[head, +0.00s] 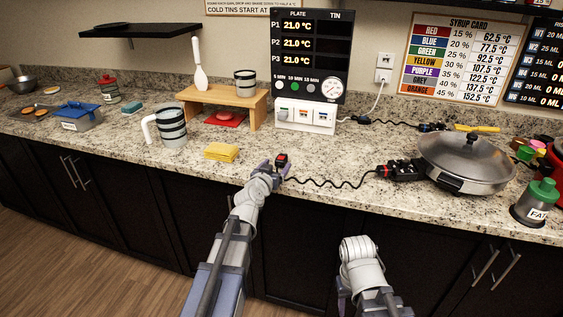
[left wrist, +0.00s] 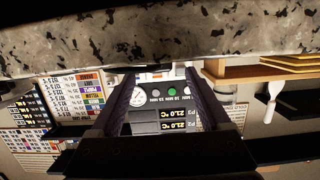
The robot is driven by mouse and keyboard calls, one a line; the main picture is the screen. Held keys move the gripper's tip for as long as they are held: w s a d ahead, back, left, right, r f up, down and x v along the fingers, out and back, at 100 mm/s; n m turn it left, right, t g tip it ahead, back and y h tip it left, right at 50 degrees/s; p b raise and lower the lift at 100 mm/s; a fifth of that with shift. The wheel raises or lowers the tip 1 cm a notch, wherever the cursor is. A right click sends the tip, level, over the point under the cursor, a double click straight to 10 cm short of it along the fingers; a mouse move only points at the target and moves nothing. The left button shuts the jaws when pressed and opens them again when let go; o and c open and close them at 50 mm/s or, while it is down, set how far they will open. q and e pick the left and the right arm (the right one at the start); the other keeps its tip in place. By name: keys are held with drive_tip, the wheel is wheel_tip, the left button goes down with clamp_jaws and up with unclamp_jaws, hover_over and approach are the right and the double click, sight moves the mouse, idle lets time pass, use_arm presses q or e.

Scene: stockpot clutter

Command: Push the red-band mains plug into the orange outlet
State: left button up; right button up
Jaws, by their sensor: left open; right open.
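The red-band mains plug (head: 282,159), black with a red top, is at the tips of my left gripper (head: 276,168), near the counter's front edge. A coiled black cord runs right from there. My left gripper is open; I cannot tell whether it touches the plug. In the left wrist view its two fingers (left wrist: 160,88) stand apart, and no plug shows clearly between them. The orange outlet (head: 303,114) is the middle one on the white panel at the back, with nothing plugged into it. My right arm shows at the bottom, but its fingertips cannot be seen.
The counter between the plug and the outlet panel (head: 306,128) is clear.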

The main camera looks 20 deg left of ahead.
sight(279, 162)
use_arm(q)
drive_tip(key=w, duration=0.2)
drive_tip(key=w+f+b, duration=0.1)
drive_tip(key=w, duration=0.2)
drive_tip(key=shift+d+f, duration=0.1)
drive_tip(key=shift+f, duration=0.1)
drive_tip(key=shift+c, duration=0.5)
clamp_jaws()
